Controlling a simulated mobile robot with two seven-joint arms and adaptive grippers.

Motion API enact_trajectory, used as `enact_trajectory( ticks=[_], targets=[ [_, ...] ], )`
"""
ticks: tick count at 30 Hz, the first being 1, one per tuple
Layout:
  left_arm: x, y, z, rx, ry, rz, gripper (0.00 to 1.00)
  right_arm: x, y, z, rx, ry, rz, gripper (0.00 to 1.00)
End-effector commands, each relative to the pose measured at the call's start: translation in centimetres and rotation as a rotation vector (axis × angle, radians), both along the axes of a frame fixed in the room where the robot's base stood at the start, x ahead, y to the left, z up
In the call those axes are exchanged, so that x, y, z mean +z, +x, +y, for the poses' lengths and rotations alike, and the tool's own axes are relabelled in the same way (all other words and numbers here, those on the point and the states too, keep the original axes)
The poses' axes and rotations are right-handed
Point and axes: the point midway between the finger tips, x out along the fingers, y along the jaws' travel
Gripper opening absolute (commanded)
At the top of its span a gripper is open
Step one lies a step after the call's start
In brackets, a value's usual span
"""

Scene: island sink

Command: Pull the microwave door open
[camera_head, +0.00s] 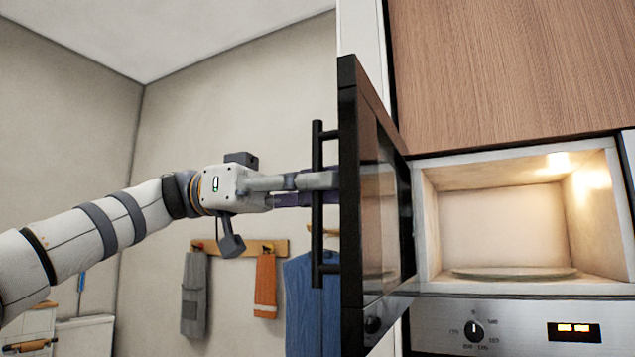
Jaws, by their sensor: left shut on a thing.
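The microwave stands at the right of the head view, with its lit cavity (484,231) showing and a round plate (514,272) on its floor. Its black door (378,200) is swung well out on its left side and is seen nearly edge-on. The black vertical bar handle (317,240) is on the door's outer face. My left gripper (318,188) reaches in from the left and is shut on the handle at mid height. Its fingertips are partly hidden around the bar and the door edge. My right gripper is not in view.
A wooden cabinet front (515,65) is above the microwave, and a steel panel with a knob (474,331) and a lit display (574,332) is below it. Towels (195,290) hang from a wall rack at the back. The space left of the door holds my left arm.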

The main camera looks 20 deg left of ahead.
Motion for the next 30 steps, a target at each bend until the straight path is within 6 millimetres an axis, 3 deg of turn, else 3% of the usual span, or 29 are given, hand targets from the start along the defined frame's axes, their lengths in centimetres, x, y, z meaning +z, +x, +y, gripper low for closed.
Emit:
enact_trajectory(
  ticks=[17, 18, 20, 30],
  targets=[
    [-0.39, 0.18, -0.05, -0.001, 0.008, 0.004, 0.0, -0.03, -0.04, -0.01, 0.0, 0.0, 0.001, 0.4],
    [-0.38, 0.18, -0.05, -0.001, 0.007, 0.004, 0.19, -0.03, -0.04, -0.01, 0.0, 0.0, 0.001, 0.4],
    [-0.34, 0.17, -0.05, -0.001, 0.006, 0.003, 0.31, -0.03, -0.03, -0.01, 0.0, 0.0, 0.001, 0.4],
    [-0.11, 0.19, 0.41, 0.001, 0.002, 0.001, 0.31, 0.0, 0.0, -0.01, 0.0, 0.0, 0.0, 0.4]
  ],
)
